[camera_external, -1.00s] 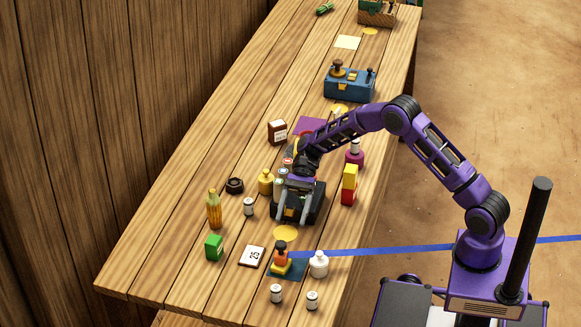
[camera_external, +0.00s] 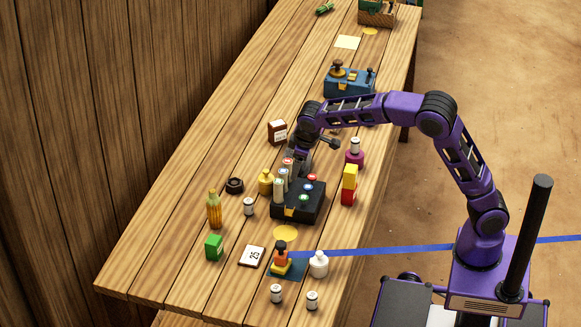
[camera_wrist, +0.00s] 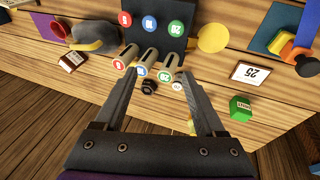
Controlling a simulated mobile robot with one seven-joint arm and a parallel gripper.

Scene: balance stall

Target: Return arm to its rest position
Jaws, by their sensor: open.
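My gripper (camera_wrist: 159,75) is open and empty; its two dark fingers are spread in the wrist view. In the external view my arm arches over the table, with its wrist above and behind a black box (camera_external: 312,212). The box has red, blue and green discs on top and a row of pale upright posts (camera_external: 279,188) along its left side. In the wrist view the post caps show between and just beyond the fingertips; I cannot tell the height gap. Part of the gripper is hard to make out in the external view.
A blue box (camera_external: 349,86) stands farther back. The table's left side has free room.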

